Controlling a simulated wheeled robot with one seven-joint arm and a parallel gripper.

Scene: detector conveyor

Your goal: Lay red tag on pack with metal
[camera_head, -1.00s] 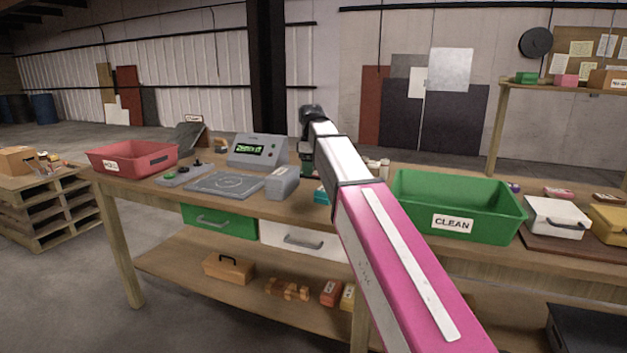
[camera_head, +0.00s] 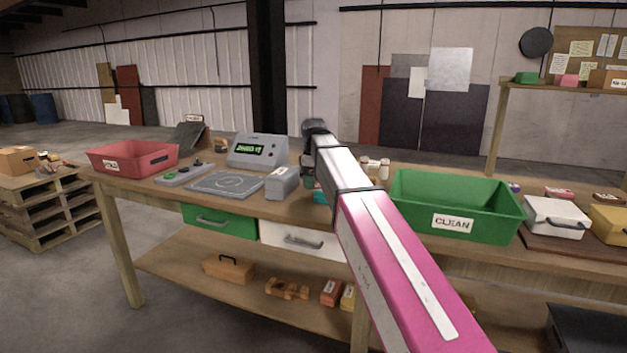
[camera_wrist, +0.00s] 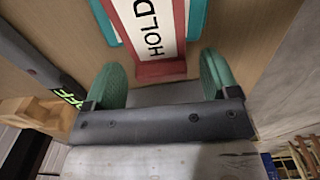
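In the wrist view, a red tag (camera_wrist: 160,70) with a white label reading HOLD lies on the wooden bench, with a teal piece (camera_wrist: 197,18) along its sides. My gripper (camera_wrist: 162,75) is open, its two green fingers on either side of the tag's near end with gaps showing. In the head view my arm hides the gripper and tag; part of a teal thing (camera_head: 320,196) shows beside the arm. A white case (camera_head: 555,217) and a yellow case (camera_head: 611,222) stand at the right. I cannot tell which pack holds metal.
A red tray (camera_head: 132,158), a flat grey pad (camera_head: 228,184), a detector box (camera_head: 258,150) with unreadable green text and a grey box (camera_head: 282,183) are left of my arm. A green CLEAN tray (camera_head: 455,222) stands close on its right, small jars (camera_head: 376,169) behind.

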